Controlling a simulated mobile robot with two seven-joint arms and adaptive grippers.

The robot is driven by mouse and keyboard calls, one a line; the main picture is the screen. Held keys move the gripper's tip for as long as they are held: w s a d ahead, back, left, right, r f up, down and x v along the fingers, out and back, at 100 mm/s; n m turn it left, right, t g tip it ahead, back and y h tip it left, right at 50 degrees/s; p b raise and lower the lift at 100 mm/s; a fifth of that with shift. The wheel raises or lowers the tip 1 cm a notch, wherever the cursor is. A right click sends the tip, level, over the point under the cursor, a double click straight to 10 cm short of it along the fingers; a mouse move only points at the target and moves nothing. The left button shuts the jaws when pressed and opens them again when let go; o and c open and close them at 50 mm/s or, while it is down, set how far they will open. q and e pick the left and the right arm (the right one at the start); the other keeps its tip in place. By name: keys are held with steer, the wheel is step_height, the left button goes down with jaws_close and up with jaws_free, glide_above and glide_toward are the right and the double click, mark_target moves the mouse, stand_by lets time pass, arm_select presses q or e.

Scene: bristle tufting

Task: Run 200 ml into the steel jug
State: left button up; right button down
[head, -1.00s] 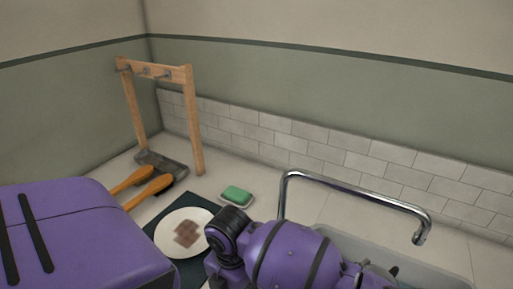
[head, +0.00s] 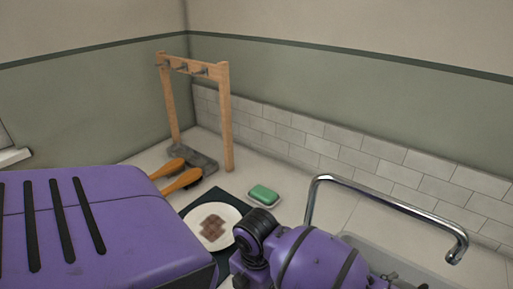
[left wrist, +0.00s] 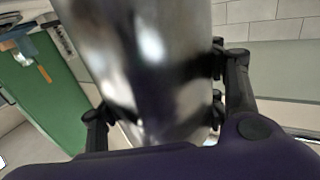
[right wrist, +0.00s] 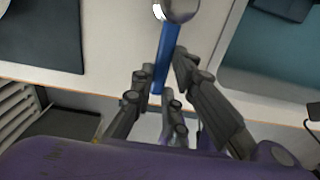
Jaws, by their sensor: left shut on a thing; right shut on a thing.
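The steel jug (left wrist: 150,60) is a shiny metal cylinder filling the middle of the left wrist view. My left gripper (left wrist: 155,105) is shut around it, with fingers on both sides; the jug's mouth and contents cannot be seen. My right gripper (right wrist: 160,70) is shut on a blue lever (right wrist: 166,50) with a round metal end (right wrist: 180,8), which looks like a tap handle. The chrome tap spout (head: 400,208) arches over the grey sink (head: 360,243) in the head view. Both grippers and the jug are out of the head view, and no water is visible.
A wooden rack (head: 225,120) with hooks stands by the corner, two orange-handled tools (head: 180,181) at its foot. A green sponge (head: 264,193) on a dish and a white plate (head: 191,223) with a brown patch lie near my right arm. A tiled wall (head: 330,158) runs behind.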

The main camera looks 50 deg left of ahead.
steer(key=shift+a, duration=0.1)
steer(key=a+m, duration=0.2)
steer(key=m, duration=0.1)
steer(key=shift+s+a, duration=0.1)
steer(key=a+m, duration=0.1)
steer(key=m, duration=0.1)
steer(key=w+a+m, duration=0.1)
steer(key=a+m, duration=0.1)
steer(key=shift+m, duration=0.4)
steer(key=shift+w+a+m, duration=0.4)
steer(key=shift+a+m, duration=0.2)
steer(key=shift+m, duration=0.6)
steer(key=shift+w+a+r+m, duration=0.1)
steer(key=shift+w+a+m, duration=0.5)
steer(key=shift+m, duration=0.6)
steer(key=c, duration=1.7)
jaws_free()
steer(key=shift+d, duration=0.1)
